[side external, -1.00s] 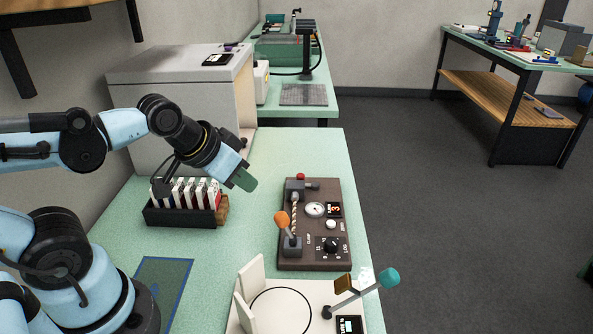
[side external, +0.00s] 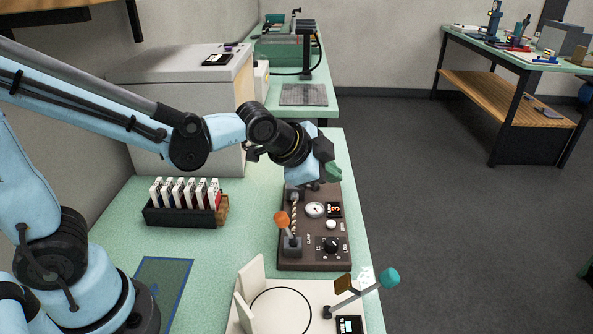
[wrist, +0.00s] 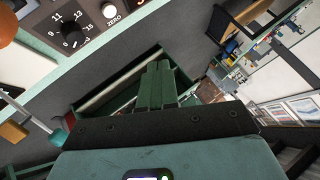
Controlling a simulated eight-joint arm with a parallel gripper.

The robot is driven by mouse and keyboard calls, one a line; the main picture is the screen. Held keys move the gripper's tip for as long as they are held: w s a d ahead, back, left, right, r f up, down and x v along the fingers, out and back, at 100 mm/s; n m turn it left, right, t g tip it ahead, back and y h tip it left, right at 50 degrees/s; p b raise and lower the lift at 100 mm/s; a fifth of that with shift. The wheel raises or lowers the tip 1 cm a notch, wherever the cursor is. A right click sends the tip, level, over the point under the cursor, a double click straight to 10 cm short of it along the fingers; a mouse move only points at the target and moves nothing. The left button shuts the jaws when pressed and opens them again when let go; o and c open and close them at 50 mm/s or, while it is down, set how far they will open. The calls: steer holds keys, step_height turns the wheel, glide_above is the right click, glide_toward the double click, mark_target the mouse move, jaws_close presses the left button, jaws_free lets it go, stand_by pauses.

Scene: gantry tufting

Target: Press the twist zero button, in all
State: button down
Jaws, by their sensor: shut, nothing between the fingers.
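The twist panel is a dark brown board (side external: 290,260) on the green bench, with a round gauge (side external: 315,210), a red-digit display, a black knob (side external: 331,245) and a rope between two posts. The white zero button (side external: 331,224) sits on it between gauge and knob. In the wrist view, the white button (wrist: 109,11) marked ZERO shows at the top left, by the knob (wrist: 73,38). My gripper (side external: 335,172) is shut and empty, above the far end of the board and beyond the button. Its green fingers (wrist: 157,88) are together in the wrist view.
An orange-topped lever (side external: 283,219) stands at the board's left side. A white plate with a teal-knobbed lever (side external: 389,278) is in front. A black rack of cards (side external: 180,215) stands at left. Bench space between rack and board is clear.

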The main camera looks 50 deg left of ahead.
steer(key=shift+w+d+f, duration=0.1)
steer(key=shift+w+d, duration=0.05)
steer(key=shift+d, duration=0.05)
stand_by(0.3)
glide_above(328, 225)
step_height(328, 225, down, 8)
steer(key=shift+r, duration=0.15)
steer(key=shift+f, duration=0.55)
steer(key=shift+f, duration=0.1)
stand_by(1.9)
